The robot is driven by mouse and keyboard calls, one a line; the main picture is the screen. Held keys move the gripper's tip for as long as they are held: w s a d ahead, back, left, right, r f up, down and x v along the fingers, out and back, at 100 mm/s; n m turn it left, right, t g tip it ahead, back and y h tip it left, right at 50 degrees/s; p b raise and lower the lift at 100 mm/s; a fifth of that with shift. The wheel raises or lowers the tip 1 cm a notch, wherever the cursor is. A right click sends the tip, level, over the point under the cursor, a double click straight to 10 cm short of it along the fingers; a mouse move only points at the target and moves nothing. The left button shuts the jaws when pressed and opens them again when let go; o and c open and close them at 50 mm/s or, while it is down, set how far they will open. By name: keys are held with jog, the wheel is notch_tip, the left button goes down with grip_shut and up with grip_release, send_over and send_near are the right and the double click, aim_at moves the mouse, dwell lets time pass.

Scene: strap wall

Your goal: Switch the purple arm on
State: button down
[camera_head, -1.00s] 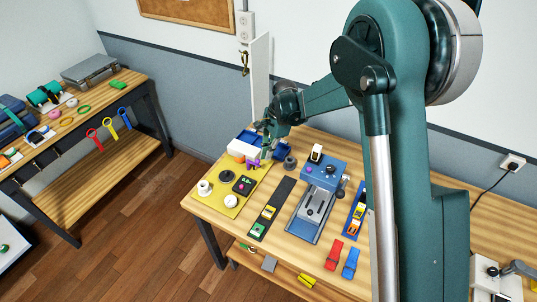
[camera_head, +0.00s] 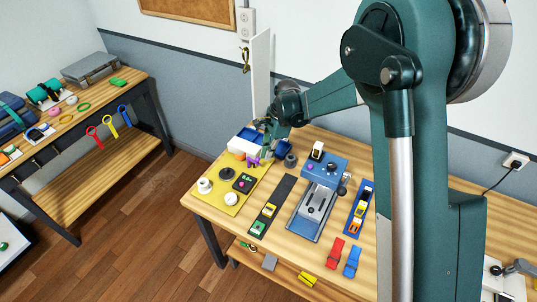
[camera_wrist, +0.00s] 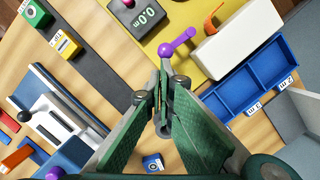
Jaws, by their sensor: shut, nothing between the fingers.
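The purple arm (camera_wrist: 179,42) is a short lever with a round knob at one end. In the wrist view it lies above the yellow board (camera_wrist: 203,70), beside a white box (camera_wrist: 240,38) with an orange arm (camera_wrist: 212,20). In the head view the purple arm (camera_head: 253,162) is small, at the back of the yellow board. My gripper (camera_wrist: 164,78) is shut and empty, its tips pointing at the purple knob. The tips look close to the knob, but I cannot tell whether they touch. My gripper (camera_head: 266,151) partly hides the white box in the head view.
A blue divided tray (camera_wrist: 250,83) stands beside the white box. A black meter (camera_wrist: 135,18) sits on the yellow board. A dark strip (camera_head: 272,208) with coloured blocks and a blue-grey machine (camera_head: 318,195) stand to the right. A white panel (camera_head: 261,75) rises behind.

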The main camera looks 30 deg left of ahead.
jog(key=shift+s+a+m+t+y+b, duration=0.15)
jog(key=shift+s+a+m+t+b, duration=0.15)
jog(key=shift+s+m+b, duration=0.8)
jog(key=shift+s+a+m+t+y+b, duration=0.2)
jog(key=shift+s+m+b, duration=0.55)
jog(key=shift+s+m, duration=0.75)
jog(key=shift+s+a+m+t+y+b, duration=0.1)
jog(key=shift+s+a+m+t+b, duration=0.2)
jog(key=shift+s+m+b, duration=0.8)
jog(key=shift+s+a+m, duration=0.55)
jog(key=shift+s+m, duration=0.2)
jog(key=shift+m, duration=0.15)
jog(key=shift+w, duration=0.2)
jog(key=shift+w+a, duration=0.25)
jog(key=shift+w, duration=0.2)
jog(key=shift+w, duration=0.15)
